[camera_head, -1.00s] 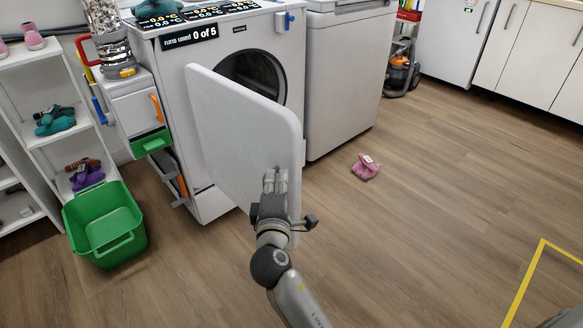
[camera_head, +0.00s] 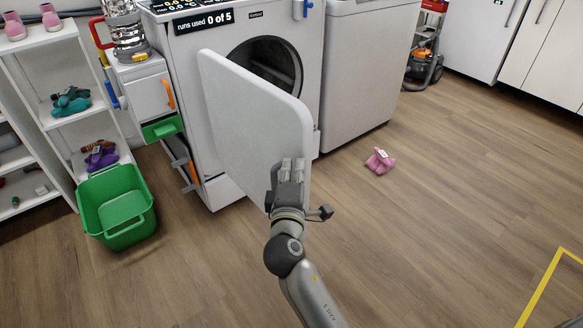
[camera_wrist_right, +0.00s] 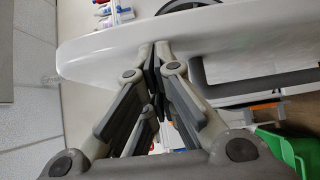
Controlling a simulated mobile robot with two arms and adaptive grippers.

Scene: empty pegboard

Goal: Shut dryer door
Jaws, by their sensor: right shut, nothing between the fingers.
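The dryer (camera_head: 222,187) is white with a dark round opening (camera_head: 268,62). Its white door (camera_head: 252,118) stands wide open, swung out toward me and hinged on the left. My right gripper (camera_head: 292,165) is at the lower near part of the door's outer face, fingers up, shut and empty. In the right wrist view its fingertips (camera_wrist_right: 158,45) meet at the edge of the white door panel (camera_wrist_right: 110,48) and seem to touch it. The left gripper is not in view.
A green basket (camera_head: 118,232) stands on the floor at left beside a white shelf (camera_head: 62,120). A pink item (camera_head: 380,161) lies on the floor right of the dryer. A white appliance (camera_head: 368,75) stands beside the dryer.

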